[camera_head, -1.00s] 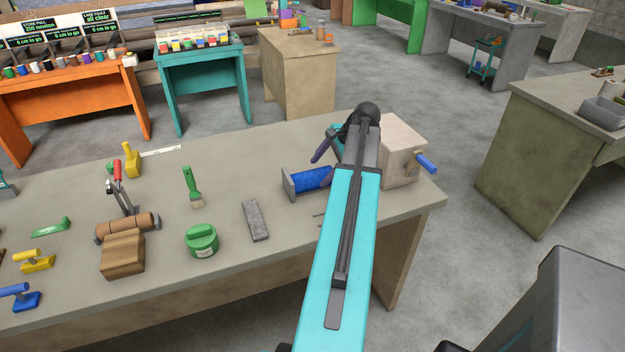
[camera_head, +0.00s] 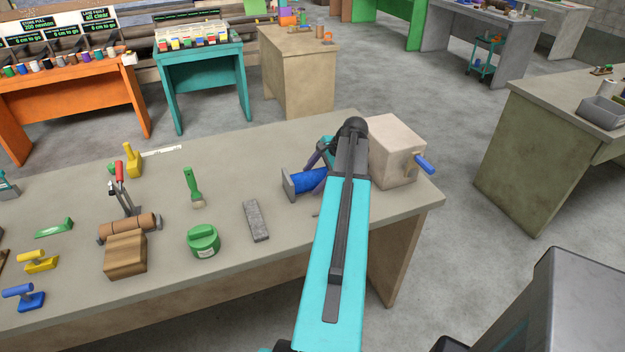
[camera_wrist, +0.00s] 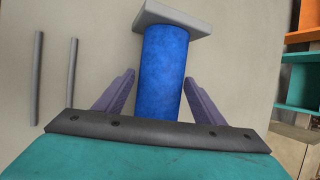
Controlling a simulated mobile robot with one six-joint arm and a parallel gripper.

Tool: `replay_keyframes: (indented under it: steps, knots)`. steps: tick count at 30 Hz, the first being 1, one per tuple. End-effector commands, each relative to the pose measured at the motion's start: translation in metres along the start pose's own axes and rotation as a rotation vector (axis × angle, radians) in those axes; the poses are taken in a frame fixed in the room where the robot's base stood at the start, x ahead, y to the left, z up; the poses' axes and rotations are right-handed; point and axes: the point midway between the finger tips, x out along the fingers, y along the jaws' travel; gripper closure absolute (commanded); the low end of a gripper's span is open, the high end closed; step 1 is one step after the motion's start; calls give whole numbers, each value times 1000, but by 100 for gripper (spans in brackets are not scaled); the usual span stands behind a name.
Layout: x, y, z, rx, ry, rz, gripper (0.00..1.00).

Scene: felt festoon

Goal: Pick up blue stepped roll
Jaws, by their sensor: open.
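The blue stepped roll (camera_head: 309,180) lies on the grey-topped workbench, partly hidden behind my arm in the head view. It has a grey square end plate (camera_head: 288,185) at its left end. In the wrist view the blue roll (camera_wrist: 164,70) runs up the middle, with its plate (camera_wrist: 172,17) at the top. My gripper (camera_wrist: 158,85) is open, with one purple finger on each side of the roll. A gap shows between each fingertip and the roll. In the head view one purple finger of my gripper (camera_head: 317,158) shows beside the roll; the other is hidden.
A beige box with a blue-handled crank (camera_head: 397,150) stands close right of my arm. A grey bar (camera_head: 256,220), a green tub (camera_head: 203,240) and a green brush (camera_head: 193,187) lie to the left. Two thin grey rods (camera_wrist: 72,72) lie left of the roll in the wrist view.

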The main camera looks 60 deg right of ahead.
Motion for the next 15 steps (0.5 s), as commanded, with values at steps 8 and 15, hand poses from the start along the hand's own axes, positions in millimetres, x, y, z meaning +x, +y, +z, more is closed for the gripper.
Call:
replay_keyframes:
  steps: [8, 15]
  knots:
    - [0, 0, 0, 0, 0, 0, 37]
    - [0, 0, 0, 0, -1, 2, 74]
